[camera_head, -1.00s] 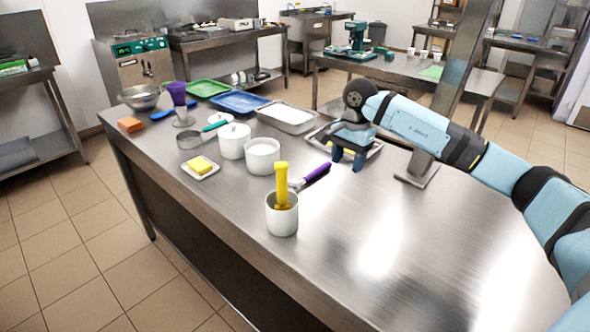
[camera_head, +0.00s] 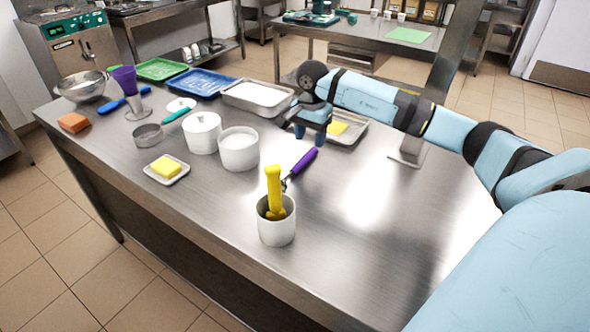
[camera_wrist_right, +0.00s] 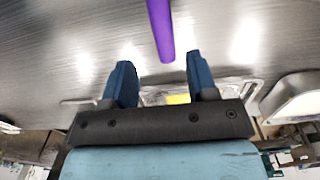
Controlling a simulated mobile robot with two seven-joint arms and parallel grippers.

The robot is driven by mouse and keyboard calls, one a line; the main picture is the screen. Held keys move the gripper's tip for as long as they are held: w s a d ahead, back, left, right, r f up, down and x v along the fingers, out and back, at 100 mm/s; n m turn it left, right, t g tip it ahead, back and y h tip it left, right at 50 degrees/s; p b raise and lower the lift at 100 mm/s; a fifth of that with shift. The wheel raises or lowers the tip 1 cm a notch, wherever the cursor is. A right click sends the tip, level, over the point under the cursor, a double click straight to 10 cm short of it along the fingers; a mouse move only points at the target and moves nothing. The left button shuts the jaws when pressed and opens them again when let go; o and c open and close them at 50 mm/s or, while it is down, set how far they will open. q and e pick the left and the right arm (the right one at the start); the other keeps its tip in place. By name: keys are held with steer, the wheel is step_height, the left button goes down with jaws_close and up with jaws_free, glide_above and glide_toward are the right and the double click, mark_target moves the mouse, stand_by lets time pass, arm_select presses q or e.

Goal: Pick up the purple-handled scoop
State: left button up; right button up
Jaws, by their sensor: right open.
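The purple-handled scoop (camera_head: 302,164) lies on the steel table, its handle pointing away to the upper right. Its head end is partly hidden behind the white pot with the yellow tool. In the right wrist view the purple handle (camera_wrist_right: 161,28) comes in from the top, its end above the gap between the fingers. My right gripper (camera_head: 311,136) is open and empty, just beyond the handle's far end. It also shows in the right wrist view (camera_wrist_right: 160,82), with both blue fingers apart. My left gripper is not in view.
A white pot (camera_head: 277,230) holding a yellow tool (camera_head: 274,190) stands in front of the scoop. A white bowl (camera_head: 238,150) and lidded jar (camera_head: 203,133) stand to the left. A metal tray (camera_head: 345,133) with a yellow block lies behind the gripper. The table's right side is clear.

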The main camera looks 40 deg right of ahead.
mark_target(309, 153)
steer(key=shift+w+f, duration=0.15)
steer(key=shift+f, duration=1.4)
steer(key=shift+w+f, duration=0.1)
steer(key=shift+f, duration=1.45)
steer(key=shift+c, duration=0.5)
jaws_close()
